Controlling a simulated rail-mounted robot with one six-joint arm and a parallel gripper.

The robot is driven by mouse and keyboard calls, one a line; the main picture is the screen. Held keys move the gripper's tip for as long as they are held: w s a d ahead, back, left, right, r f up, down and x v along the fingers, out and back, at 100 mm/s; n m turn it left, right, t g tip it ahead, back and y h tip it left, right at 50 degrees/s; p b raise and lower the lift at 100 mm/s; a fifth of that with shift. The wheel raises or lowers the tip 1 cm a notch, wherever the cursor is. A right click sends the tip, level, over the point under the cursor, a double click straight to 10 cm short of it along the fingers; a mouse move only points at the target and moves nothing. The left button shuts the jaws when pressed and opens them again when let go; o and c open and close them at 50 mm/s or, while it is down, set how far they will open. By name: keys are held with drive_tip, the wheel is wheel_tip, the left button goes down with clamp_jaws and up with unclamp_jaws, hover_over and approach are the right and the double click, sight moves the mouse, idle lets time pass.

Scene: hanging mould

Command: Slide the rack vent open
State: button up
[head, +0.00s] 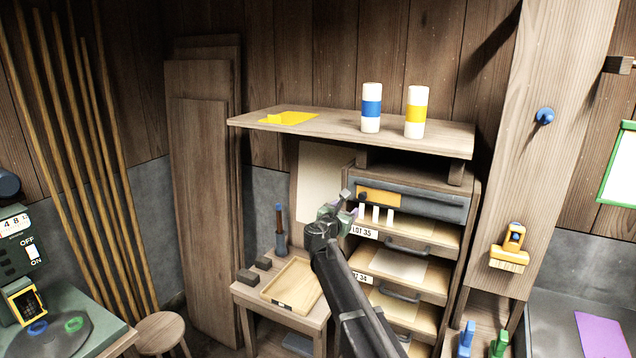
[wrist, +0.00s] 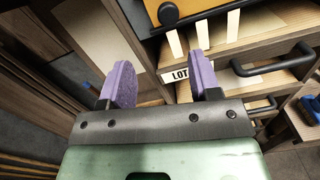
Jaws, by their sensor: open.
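The rack vent is a grey frame (head: 430,205) across the top of the drawer rack. An orange panel (head: 380,196) sits at the left part of the frame, and it also shows at the top of the wrist view (wrist: 196,7). A dark round knob (wrist: 168,14) is on the panel. Several white upright slats (head: 376,213) stand just below the panel. My gripper (head: 350,204) is in front of the rack's upper left. In the wrist view its two purple fingers (wrist: 161,75) are apart with nothing between them. The knob lies beyond the fingertips, apart from them.
Below the vent are drawers with dark handles (head: 402,247) and a label reading LOT 35 (head: 363,231). A shelf (head: 300,128) overhead holds a blue-banded bottle (head: 371,108) and a yellow-banded bottle (head: 416,112). A small table with a wooden tray (head: 291,285) stands left of my arm.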

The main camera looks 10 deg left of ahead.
sight(362, 197)
drive_tip(key=w+d, duration=0.1)
drive_tip(key=w, duration=0.2)
drive_tip(key=w+d+n, duration=0.1)
drive_tip(key=w+d, duration=0.1)
drive_tip(key=w, duration=0.1)
drive_tip(key=w+d+n, duration=0.1)
drive_tip(key=w, duration=0.3)
drive_tip(key=shift+d+r+y, duration=0.15)
drive_tip(key=shift+r+y, duration=0.1)
drive_tip(key=shift+y, duration=0.05)
clamp_jaws()
